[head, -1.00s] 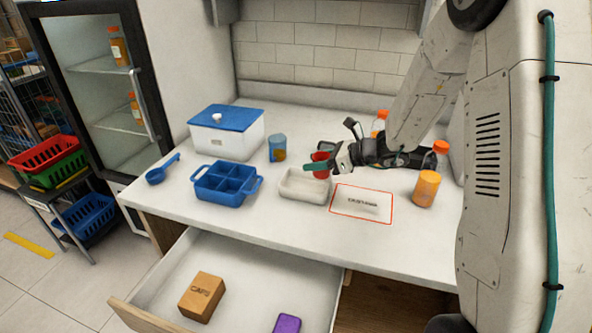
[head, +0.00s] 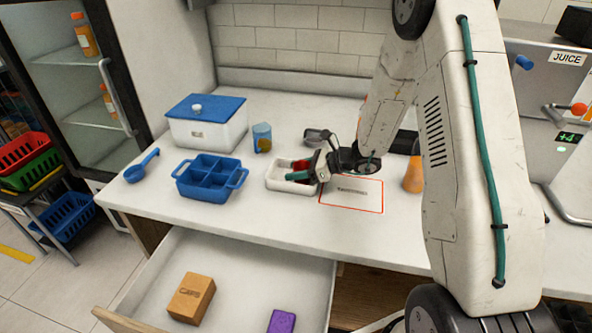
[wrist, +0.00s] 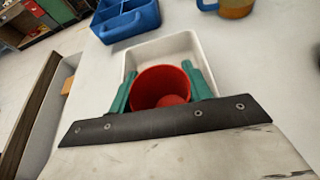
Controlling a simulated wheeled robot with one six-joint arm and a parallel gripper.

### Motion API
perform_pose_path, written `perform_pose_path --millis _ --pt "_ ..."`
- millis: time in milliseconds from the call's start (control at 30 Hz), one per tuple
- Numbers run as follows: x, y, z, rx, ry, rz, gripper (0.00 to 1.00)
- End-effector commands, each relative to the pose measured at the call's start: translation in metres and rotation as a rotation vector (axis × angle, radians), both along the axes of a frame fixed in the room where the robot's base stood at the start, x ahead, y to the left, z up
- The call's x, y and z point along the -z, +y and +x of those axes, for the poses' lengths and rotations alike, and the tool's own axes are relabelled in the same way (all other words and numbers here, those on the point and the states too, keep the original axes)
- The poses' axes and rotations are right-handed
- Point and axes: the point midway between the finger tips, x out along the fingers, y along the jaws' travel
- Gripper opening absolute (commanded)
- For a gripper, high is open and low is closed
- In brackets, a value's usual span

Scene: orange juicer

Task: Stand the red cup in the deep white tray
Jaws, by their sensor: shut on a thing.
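The red cup (wrist: 160,82) shows in the wrist view between the two green fingers of my gripper (wrist: 160,90), its open mouth toward the camera. The fingers are shut on it, one on each side. The deep white tray (wrist: 180,45) lies around and behind the cup in that view. In the head view the cup (head: 302,164) is at the tray (head: 279,184), mostly hidden by my gripper (head: 303,172). I cannot tell whether the cup's base touches the tray floor.
A blue divided tray (head: 208,176) stands left of the white tray. A blue mug (head: 262,137) and a blue-lidded white box (head: 207,122) are behind. A red-bordered card (head: 352,195) lies right of the white tray. The drawer (head: 235,275) below is open.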

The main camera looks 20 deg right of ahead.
Motion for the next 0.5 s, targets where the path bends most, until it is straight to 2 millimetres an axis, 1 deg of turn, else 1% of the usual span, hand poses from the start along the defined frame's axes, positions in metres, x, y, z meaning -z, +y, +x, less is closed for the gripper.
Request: perform_pose_path --millis 333,367,400,500 --pt "0.0035 0.0009 0.0001 -0.001 0.000 0.000 0.28" --pt "0.0038 0.0009 0.0000 -0.001 0.000 0.000 0.52" --pt "0.0034 0.0011 0.0001 -0.001 -0.001 0.000 0.58" --pt "0.0035 0.0013 -0.0001 -0.002 0.001 0.001 0.58"
